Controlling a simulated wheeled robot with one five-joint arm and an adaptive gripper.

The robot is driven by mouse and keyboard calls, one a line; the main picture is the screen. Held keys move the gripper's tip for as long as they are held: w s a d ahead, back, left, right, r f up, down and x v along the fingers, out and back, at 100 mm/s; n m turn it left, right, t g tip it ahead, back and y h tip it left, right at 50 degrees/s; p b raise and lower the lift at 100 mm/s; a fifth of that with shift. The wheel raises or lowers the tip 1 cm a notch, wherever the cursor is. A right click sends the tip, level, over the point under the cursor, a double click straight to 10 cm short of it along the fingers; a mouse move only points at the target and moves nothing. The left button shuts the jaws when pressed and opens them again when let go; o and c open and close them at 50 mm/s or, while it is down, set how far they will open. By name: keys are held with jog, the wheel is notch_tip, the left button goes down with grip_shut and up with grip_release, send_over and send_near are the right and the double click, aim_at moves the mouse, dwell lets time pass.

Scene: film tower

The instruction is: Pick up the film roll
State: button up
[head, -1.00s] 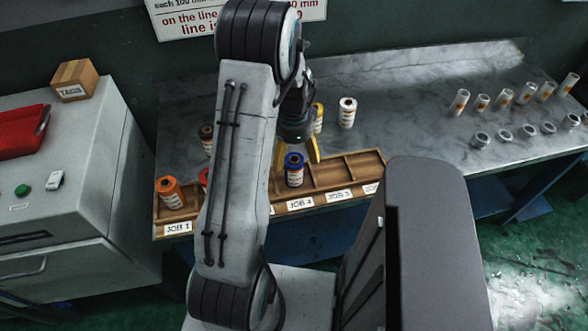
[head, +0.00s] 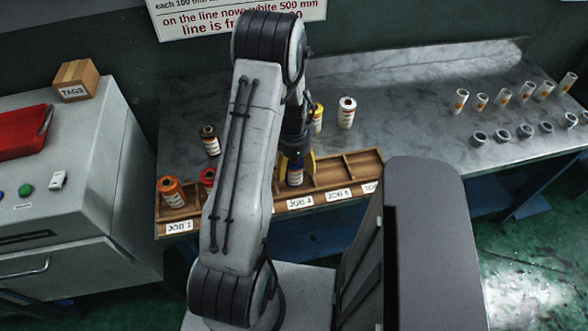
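A blue-topped film roll (head: 295,175) stands upright in the wooden tray (head: 327,172), behind the JOB 4 label. My gripper (head: 296,165) points down right over this roll and hides its top. One yellow finger shows just right of the roll; the left finger is mostly hidden by my arm. The fingers look spread wider than the roll, and I see no clear contact. Other film rolls are an orange one (head: 172,192) and a red one (head: 207,178) in the tray, and a black one (head: 210,140), a yellow one (head: 318,118) and a white one (head: 347,112) on the bench.
The metal bench (head: 410,110) is clear in its middle. Several small tubes (head: 504,95) and grey rings (head: 502,136) stand on its right. A grey cabinet (head: 75,160) with a TAGS box (head: 75,81) stands at left. My arm hides part of the tray.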

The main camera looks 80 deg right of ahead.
jog(key=c, duration=1.1)
